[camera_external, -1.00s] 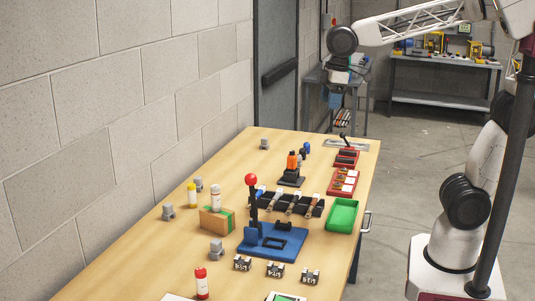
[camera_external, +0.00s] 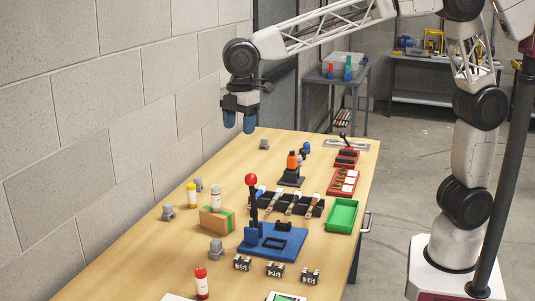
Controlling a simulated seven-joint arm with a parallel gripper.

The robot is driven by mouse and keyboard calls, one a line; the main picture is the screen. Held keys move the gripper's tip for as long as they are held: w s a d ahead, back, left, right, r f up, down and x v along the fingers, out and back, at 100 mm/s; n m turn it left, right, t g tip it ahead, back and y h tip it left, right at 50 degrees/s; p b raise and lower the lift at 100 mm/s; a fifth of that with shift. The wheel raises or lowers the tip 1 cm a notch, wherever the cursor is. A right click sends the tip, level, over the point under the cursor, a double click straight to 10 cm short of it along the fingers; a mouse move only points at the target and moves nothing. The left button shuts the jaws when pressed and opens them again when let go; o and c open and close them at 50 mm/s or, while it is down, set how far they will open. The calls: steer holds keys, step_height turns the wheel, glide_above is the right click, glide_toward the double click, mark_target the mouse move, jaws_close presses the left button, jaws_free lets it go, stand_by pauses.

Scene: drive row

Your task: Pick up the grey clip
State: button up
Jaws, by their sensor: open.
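Several small grey clip-like pieces stand on the wooden table. One grey piece (camera_external: 264,144) is at the far end, another (camera_external: 198,184) is by the wall behind the yellow bottle, another (camera_external: 168,212) is at the left edge, and another (camera_external: 217,249) is nearer the front. I cannot tell which one is the grey clip of the task. My gripper (camera_external: 239,125) is open and empty, with blue fingertips pointing down. It hangs in the air over the far left side of the table, left of the far grey piece in the picture and apart from it.
A blue fixture (camera_external: 272,242) with a red-knobbed lever stands mid-table. The block wall borders the left side.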

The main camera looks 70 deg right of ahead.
steer(key=w+a+f+n, duration=0.3)
steer(key=w+a, duration=0.1)
steer(key=a, duration=0.5)
glide_above(216, 241)
step_height(216, 241, down, 23)
steer(key=shift+r, duration=0.1)
steer(key=shift+f, duration=0.45)
steer(key=shift+f, duration=1.3)
steer(key=shift+f, duration=2.55)
